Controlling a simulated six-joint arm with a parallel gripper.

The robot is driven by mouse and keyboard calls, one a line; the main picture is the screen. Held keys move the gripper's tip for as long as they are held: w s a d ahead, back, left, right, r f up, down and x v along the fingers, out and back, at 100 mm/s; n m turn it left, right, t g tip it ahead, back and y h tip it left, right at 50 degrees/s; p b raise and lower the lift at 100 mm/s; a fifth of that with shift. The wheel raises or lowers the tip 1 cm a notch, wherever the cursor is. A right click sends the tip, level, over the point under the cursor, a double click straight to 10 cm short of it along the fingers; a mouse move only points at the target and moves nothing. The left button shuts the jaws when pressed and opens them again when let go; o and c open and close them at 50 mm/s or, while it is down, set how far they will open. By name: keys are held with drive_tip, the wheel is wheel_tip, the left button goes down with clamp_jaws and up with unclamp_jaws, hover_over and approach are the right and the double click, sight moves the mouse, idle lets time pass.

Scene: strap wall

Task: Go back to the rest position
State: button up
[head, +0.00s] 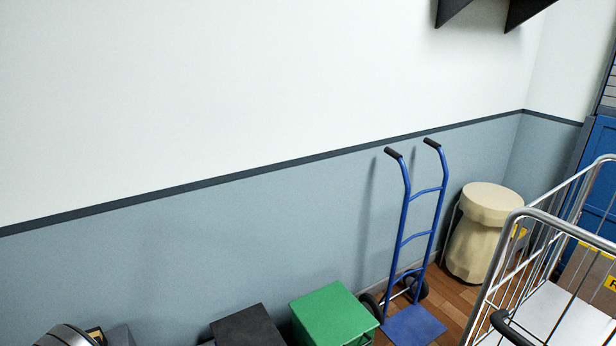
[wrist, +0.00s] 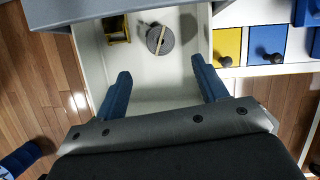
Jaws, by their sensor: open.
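My gripper (wrist: 160,68) shows in the wrist view with its two blue fingers spread wide apart. It is open, with nothing between the fingers. Beyond the fingertips is a white tray-like surface with raised sides (wrist: 88,62). On it lie a grey round disc (wrist: 160,40) with a pale strip across it and a small yellow frame-like piece (wrist: 117,28). The fingers appear apart from both. My gripper cannot be made out in the head view.
Yellow (wrist: 227,42) and blue (wrist: 267,40) panels with dark knobs stand right of the tray. In the head view are a black box (head: 245,328), a green box (head: 332,312), a blue hand truck (head: 414,240), a cream bin (head: 480,235) and a wire cage (head: 530,215).

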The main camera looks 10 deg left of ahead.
drive_tip(key=shift+x, duration=5.95)
drive_tip(key=shift+r, duration=0.1)
drive_tip(key=shift+f, duration=0.25)
wheel_tip(320, 180, up, 18)
drive_tip(key=w+d+f+m+h, duration=0.1)
drive_tip(key=w+d+m, duration=0.2)
drive_tip(key=w+d, duration=0.3)
drive_tip(key=w+d+f+m+t+h, duration=0.1)
drive_tip(key=w+d, duration=0.5)
drive_tip(key=w, duration=1)
drive_tip(key=w+d+f+m+h, duration=0.1)
drive_tip(key=w+d+m, duration=0.4)
drive_tip(key=w, duration=0.7)
drive_tip(key=shift+d+f+m+t, duration=0.3)
drive_tip(key=shift+d+f+m, duration=0.1)
drive_tip(key=shift+d+f, duration=0.4)
drive_tip(key=shift+o, duration=0.2)
drive_tip(key=shift+w, duration=0.15)
drive_tip(key=o, duration=0.7)
